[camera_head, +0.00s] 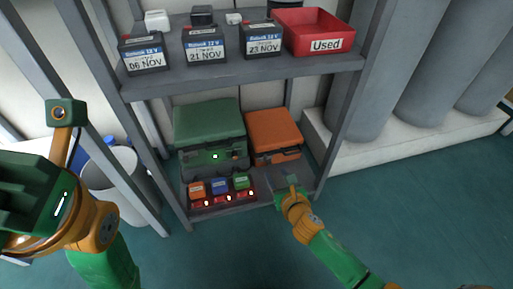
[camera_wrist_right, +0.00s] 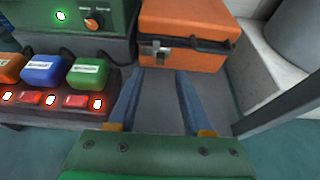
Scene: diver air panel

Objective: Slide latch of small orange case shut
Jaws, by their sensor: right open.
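The small orange case (camera_head: 273,135) stands on the lower shelf, to the right of a green unit. Its lid looks closed, and it also shows in the right wrist view (camera_wrist_right: 187,22). A dark latch or handle strip (camera_wrist_right: 195,43) runs along its front; whether the latch is shut I cannot tell. My right gripper (camera_head: 288,185) is in front of the case, low over the shelf. In the right wrist view its two fingers (camera_wrist_right: 160,92) are apart, empty, and point at the case front without visibly touching it. My left arm is at the left; its fingers are not clearly seen.
The green unit (camera_head: 208,128) with a lit green lamp stands left of the case. Before it is a charger (camera_head: 224,198) with orange, blue and green packs and red lamps. A shelf post (camera_head: 343,110) stands to the right. The upper shelf (camera_head: 240,78) holds batteries and a red bin (camera_head: 318,28).

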